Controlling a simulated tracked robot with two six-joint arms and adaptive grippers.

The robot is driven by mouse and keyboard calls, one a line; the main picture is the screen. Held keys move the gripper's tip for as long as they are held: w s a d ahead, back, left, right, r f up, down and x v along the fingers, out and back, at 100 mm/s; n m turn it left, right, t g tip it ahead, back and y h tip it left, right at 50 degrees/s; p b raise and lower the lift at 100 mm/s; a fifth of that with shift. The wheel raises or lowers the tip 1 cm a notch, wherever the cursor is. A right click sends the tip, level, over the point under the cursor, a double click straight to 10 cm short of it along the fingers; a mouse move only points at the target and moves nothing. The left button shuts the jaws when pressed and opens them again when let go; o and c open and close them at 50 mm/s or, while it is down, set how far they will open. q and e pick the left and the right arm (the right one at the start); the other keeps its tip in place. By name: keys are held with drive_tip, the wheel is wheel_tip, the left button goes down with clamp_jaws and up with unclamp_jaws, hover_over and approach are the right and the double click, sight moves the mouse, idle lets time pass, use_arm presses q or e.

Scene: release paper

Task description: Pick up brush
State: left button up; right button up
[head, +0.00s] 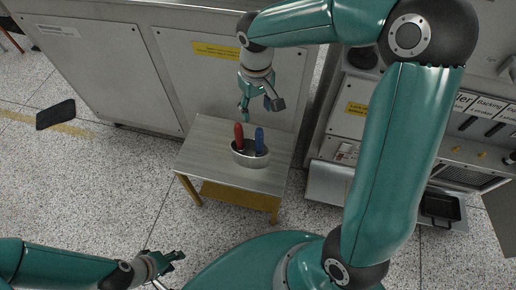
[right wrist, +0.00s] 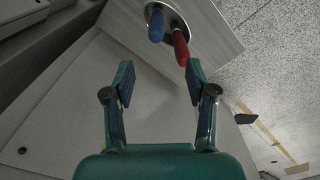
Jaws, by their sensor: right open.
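A metal cup (head: 251,160) stands on a small table (head: 209,155) and holds a red handle (head: 239,136) and a blue handle (head: 260,141), both upright. I cannot tell which one is the brush, as their lower ends are hidden in the cup. My right gripper (head: 260,108) is open and empty, above and behind the handles. In the right wrist view the red handle (right wrist: 181,47) and the blue handle (right wrist: 156,26) show beyond the open fingers (right wrist: 160,78). My left gripper (head: 171,268) is open and empty at the bottom left, away from the table.
Grey cabinets (head: 175,65) stand behind the table. A machine with a panel and a dark tray (head: 440,208) stands at the right. A dark flat object (head: 55,115) shows at the left. Speckled floor (head: 90,190) is clear left of the table.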

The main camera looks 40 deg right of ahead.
sight(259, 137)
wheel_tip(259, 137, down, 8)
drive_tip(key=shift+f+b, duration=0.2)
drive_tip(key=shift+b, duration=0.6)
drive_tip(key=shift+s+d+f+b, duration=0.15)
drive_tip(key=shift+f+b, duration=0.25)
drive_tip(key=shift+f, duration=0.9)
drive_tip(key=shift+s+d+f+b, duration=0.15)
drive_tip(key=shift+f+b, duration=0.2)
drive_tip(key=shift+f, duration=0.95)
drive_tip(key=shift+c, duration=0.3)
clamp_jaws()
